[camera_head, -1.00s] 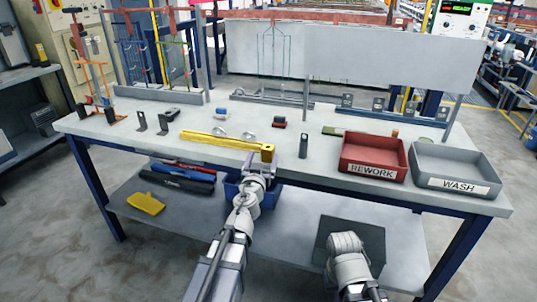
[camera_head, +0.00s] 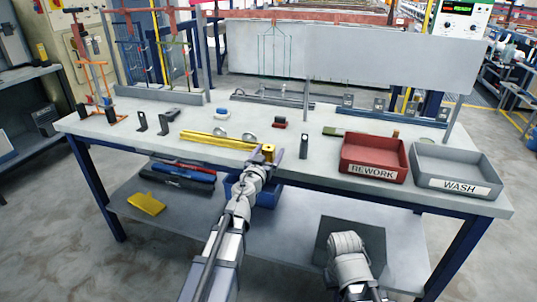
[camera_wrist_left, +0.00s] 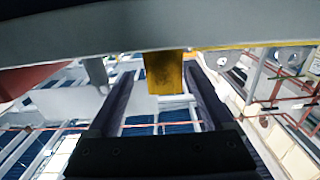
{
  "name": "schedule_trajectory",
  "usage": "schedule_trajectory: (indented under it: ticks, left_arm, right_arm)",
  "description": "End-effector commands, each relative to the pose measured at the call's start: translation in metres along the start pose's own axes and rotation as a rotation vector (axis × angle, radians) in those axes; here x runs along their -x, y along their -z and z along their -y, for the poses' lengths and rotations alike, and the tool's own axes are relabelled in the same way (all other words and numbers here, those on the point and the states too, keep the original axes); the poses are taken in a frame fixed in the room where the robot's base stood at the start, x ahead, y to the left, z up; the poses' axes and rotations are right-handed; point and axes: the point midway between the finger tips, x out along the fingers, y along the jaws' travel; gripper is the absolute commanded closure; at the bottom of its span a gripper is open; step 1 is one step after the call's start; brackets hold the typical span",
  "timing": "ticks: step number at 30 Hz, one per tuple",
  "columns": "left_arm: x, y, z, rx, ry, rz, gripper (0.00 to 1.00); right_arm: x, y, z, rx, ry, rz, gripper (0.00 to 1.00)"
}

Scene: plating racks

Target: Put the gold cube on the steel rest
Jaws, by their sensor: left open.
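The gold cube (camera_head: 268,152) is at the front edge of the table, by the right end of a long yellow bar (camera_head: 215,139). My left gripper (camera_head: 266,158) is open, with its jaws at the cube. In the left wrist view the gold block (camera_wrist_left: 164,74) shows between the two dark, spread fingers, and I see a gap on each side. I cannot tell for sure which thing is the steel rest; small silvery pieces (camera_head: 249,136) lie behind the bar. My right arm (camera_head: 348,247) is low at the front, its jaws not clear to see.
A red REWORK tray (camera_head: 372,172) and a grey WASH tray (camera_head: 458,186) stand at the right. A dark upright block (camera_head: 304,146) is right of the cube. Black brackets (camera_head: 142,121) stand at the left. A blue bin (camera_head: 266,194) is below the table edge.

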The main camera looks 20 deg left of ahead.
Motion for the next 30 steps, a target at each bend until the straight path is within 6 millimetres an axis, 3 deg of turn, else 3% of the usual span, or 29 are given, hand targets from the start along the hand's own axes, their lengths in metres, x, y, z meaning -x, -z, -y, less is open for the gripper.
schedule_trajectory:
  ticks: [8,16,30]
  left_arm:
    - [-0.042,0.003,0.006,0.0,0.0,0.0,0.15]
    - [-0.044,0.003,0.006,0.0,0.0,0.0,0.15]
    - [-0.044,0.003,0.006,0.0,0.0,0.0,0.68]
  right_arm:
    - [0.003,0.0,0.0,0.0,0.0,0.0,1.0]
    - [0.003,0.0,0.0,0.0,0.0,0.0,1.0]
    - [0.003,0.0,0.0,0.0,0.0,0.0,1.0]
